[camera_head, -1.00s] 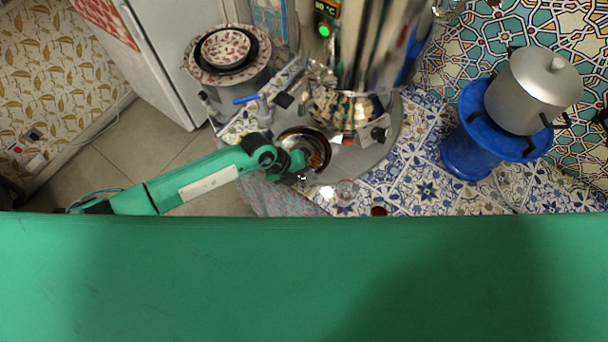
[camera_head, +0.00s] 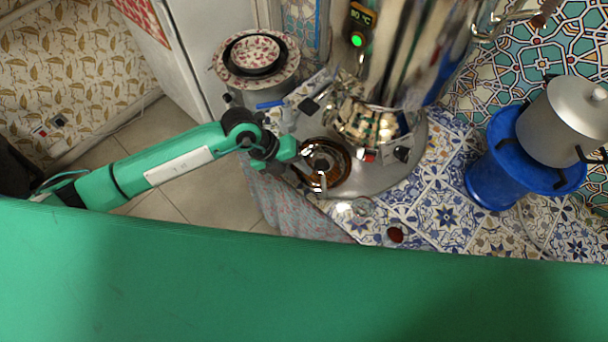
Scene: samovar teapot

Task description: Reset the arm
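My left arm comes in from the left, and its gripper (camera_head: 318,168) is over the round brown dish (camera_head: 342,180) on the grey base under the samovar. Its pale metal fingertips look apart, with nothing seen between them. Whether they touch the dish I cannot tell. My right gripper is not in view.
The shiny samovar (camera_head: 400,60) stands just right of and behind the gripper. A stack of dishes (camera_head: 252,55) is behind it to the left. A grey pot (camera_head: 565,120) sits on a blue stand (camera_head: 495,165) at right. A small glass (camera_head: 352,209) and a red-brown item (camera_head: 396,235) lie near the front edge.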

